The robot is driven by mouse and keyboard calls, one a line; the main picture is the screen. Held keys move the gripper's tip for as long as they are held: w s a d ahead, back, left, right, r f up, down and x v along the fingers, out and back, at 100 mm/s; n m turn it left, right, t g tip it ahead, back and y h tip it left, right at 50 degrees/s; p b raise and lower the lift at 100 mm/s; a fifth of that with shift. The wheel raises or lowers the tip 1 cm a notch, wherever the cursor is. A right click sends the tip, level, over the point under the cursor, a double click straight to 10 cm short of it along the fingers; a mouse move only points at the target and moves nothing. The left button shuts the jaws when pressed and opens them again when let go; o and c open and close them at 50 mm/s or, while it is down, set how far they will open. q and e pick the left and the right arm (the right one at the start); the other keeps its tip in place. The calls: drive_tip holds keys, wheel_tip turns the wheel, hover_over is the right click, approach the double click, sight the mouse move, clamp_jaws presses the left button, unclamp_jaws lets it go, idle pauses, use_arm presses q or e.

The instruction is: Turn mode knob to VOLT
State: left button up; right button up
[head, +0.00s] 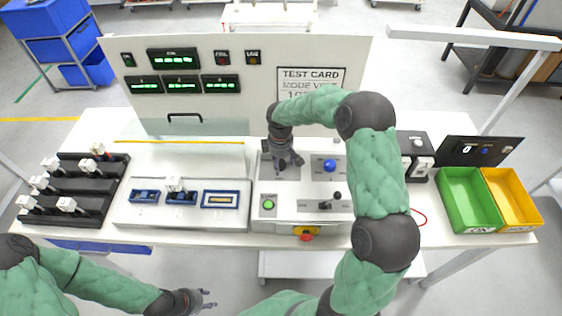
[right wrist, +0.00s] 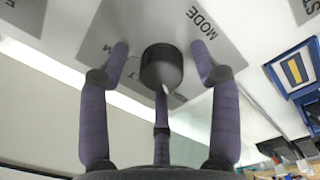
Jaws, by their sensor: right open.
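The mode knob (right wrist: 161,68) is a dark round knob on a grey plate marked MODE (right wrist: 202,24) in the right wrist view. In that view my right gripper (right wrist: 163,60) is open, with its purple fingers spread around the knob; contact is not clear. In the head view the right gripper (head: 288,163) points down over the left plate of the white control box (head: 325,213) and hides the knob. Its pointer setting cannot be read. My left gripper (head: 207,298) is open and empty at the bottom, in front of the table.
The box also carries a blue knob (head: 330,166), a green button (head: 268,204), a black lever (head: 337,197) and a red-yellow stop button (head: 306,232). A test card (head: 311,82) stands behind. Green (head: 470,200) and yellow (head: 515,200) bins sit right.

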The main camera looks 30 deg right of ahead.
drive_tip(key=c, duration=1.1)
drive_tip(key=shift+s+f+m, duration=0.1)
drive_tip(key=shift+m, duration=0.4)
drive_tip(key=m+b, duration=0.1)
drive_tip(key=m, duration=0.3)
drive_tip(key=shift+a+f+m+b, duration=0.1)
drive_tip(key=shift+m+b, duration=0.2)
drive_tip(key=shift+b, duration=0.1)
drive_tip(key=m, duration=0.3)
drive_tip(key=m+b, duration=0.1)
drive_tip(key=m, duration=0.2)
drive_tip(key=shift+s+a+g, duration=0.15)
drive_tip(key=shift+a+g, duration=0.05)
drive_tip(key=shift+g, duration=0.1)
drive_tip(key=shift+f, duration=0.1)
drive_tip(key=o, duration=1.1)
drive_tip(key=shift+r, duration=0.2)
